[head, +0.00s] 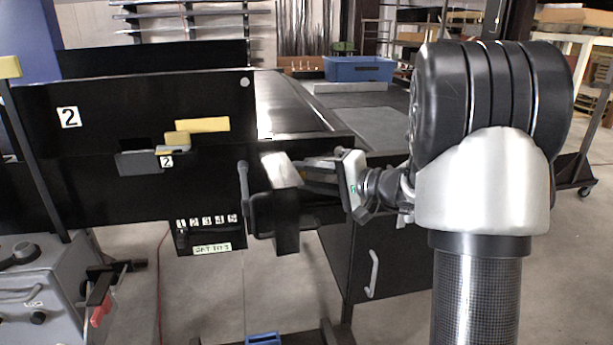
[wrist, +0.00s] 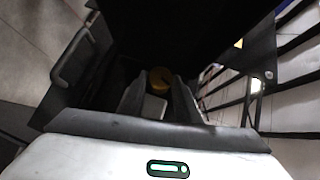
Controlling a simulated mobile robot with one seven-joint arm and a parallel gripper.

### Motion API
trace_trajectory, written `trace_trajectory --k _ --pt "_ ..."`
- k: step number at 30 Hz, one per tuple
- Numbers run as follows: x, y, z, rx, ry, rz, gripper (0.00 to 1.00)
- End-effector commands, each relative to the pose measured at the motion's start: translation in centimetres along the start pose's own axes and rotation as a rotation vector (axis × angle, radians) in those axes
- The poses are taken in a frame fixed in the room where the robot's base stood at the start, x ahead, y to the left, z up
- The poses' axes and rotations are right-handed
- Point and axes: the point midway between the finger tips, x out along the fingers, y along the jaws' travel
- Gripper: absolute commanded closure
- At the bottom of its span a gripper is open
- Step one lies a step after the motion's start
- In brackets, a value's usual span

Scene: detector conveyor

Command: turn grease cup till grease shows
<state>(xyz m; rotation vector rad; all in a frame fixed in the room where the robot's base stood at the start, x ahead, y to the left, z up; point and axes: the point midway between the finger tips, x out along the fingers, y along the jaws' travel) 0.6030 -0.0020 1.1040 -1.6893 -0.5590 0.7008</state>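A round, brass-coloured cup (wrist: 160,80), which looks like the grease cup, shows in the wrist view between and just beyond the fingertips of my gripper (wrist: 160,88). The two dark fingers stand apart on either side of it. I see no clear contact, and no grease can be made out. A pale block (wrist: 154,106) shows below the cup. In the head view my gripper (head: 298,174) reaches left to a dark bracket with a silver top (head: 280,170) at the conveyor's end. The cup is hidden there.
The black conveyor side panel (head: 100,105) bears a "2" label and yellow pieces. A numbered black box (head: 208,235) hangs left of the bracket. A dark cabinet with a grey handle (head: 374,274) stands below right. A blue bin (head: 358,69) sits behind. A grey machine (head: 35,285) stands front left.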

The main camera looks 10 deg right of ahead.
Motion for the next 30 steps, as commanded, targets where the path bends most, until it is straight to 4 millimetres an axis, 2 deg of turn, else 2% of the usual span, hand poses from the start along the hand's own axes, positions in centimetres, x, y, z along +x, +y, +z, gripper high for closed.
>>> trace_trajectory --k 14,22,30 --pt "0.1 1.0 0.1 0.07 0.001 -0.074 0.93" --pt "0.1 1.6 0.1 0.218 0.002 -0.222 0.93" --pt "0.2 1.5 0.2 0.38 0.001 -0.379 0.93"
